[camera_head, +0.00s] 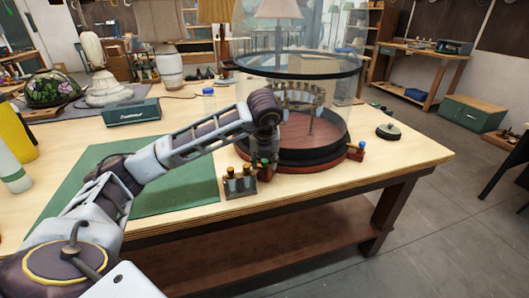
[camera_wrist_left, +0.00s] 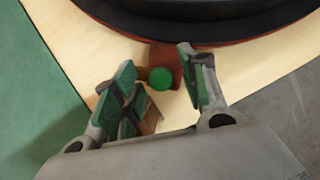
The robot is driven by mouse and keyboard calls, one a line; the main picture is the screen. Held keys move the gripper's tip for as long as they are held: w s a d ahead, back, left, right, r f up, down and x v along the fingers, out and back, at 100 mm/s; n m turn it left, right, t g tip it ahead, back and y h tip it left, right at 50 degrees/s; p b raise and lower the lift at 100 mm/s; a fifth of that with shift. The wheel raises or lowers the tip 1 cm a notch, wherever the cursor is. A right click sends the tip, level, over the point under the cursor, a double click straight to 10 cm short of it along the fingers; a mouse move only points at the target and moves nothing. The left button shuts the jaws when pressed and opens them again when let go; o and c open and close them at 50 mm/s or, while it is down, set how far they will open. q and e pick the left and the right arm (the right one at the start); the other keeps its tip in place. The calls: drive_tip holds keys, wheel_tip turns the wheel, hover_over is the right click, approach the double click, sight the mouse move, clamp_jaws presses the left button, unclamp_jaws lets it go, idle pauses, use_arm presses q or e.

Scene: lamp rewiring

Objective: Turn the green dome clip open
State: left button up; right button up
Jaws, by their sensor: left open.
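The green dome clip shows in the left wrist view as a round green knob (camera_wrist_left: 160,78) on a reddish-brown block (camera_wrist_left: 165,57) at the edge of the dome's dark base. My left gripper (camera_wrist_left: 157,68) is open, with one finger on each side of the knob. I cannot tell whether either finger touches it. In the head view, my left gripper (camera_head: 265,158) points down at the front left of the glass dome's base (camera_head: 315,155), largely hiding the clip there. The glass dome (camera_head: 335,100) stands over a lamp and a geared ring. My right gripper is not in view.
A blue-topped clip (camera_head: 361,148) sits at the base's right. A green mat (camera_head: 185,185) covers the table's left part. A round dark lidded item (camera_head: 388,131) lies at right.

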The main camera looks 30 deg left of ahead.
use_arm(q)
drive_tip(key=v, duration=1.1)
drive_tip(key=shift+s+r, duration=0.2)
drive_tip(key=shift+r, duration=0.1)
idle(0.3)
drive_tip(key=shift+d, duration=0.15)
idle(0.7)
